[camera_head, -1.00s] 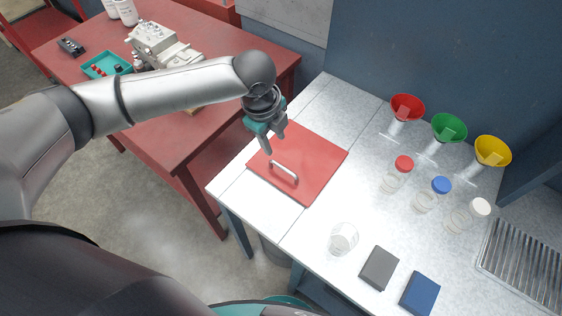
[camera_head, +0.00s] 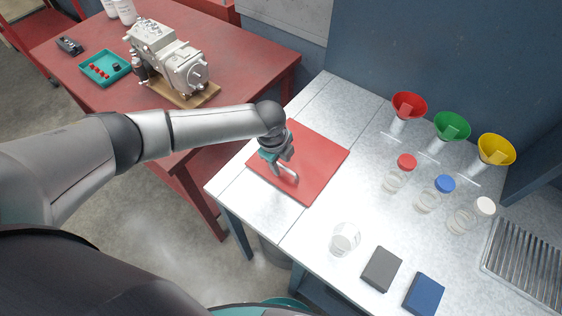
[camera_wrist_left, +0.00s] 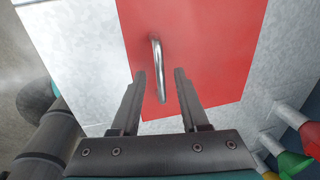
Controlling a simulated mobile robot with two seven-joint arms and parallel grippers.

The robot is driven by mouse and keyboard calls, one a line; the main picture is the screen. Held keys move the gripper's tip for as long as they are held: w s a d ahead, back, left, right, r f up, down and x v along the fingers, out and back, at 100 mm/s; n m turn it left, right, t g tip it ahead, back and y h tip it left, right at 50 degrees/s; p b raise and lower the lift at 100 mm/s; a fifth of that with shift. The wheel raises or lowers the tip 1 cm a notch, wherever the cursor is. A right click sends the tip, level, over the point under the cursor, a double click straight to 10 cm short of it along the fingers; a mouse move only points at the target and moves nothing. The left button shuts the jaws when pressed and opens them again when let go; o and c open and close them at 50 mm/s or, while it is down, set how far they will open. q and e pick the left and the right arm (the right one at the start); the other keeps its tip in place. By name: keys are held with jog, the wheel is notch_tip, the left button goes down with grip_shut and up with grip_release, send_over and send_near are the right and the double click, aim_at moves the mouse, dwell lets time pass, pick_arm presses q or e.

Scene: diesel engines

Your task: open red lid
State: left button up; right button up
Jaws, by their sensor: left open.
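The red lid (camera_head: 317,166) is a flat square panel lying closed on the light grey worktop. A silver bar handle (camera_head: 287,173) stands on it near its front-left edge. My left gripper (camera_head: 279,172) is over the lid at the handle, and its fingers hide part of it. In the left wrist view, the open left gripper (camera_wrist_left: 160,78) has one finger on each side of the handle (camera_wrist_left: 158,65), with the handle's near end between the fingertips. Contact with the handle is not visible. The red lid (camera_wrist_left: 215,45) fills the middle of that view. My right gripper is not in view.
Red (camera_head: 408,106), green (camera_head: 451,127) and yellow (camera_head: 495,149) funnels stand behind capped jars on the worktop's right side. A clear beaker (camera_head: 344,239) and dark grey (camera_head: 381,269) and blue (camera_head: 423,294) blocks sit nearer. A red table (camera_head: 235,65) with an engine (camera_head: 170,60) stands left.

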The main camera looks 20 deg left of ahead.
pick_arm(q)
grip_shut()
dwell(0.4)
dwell(1.1)
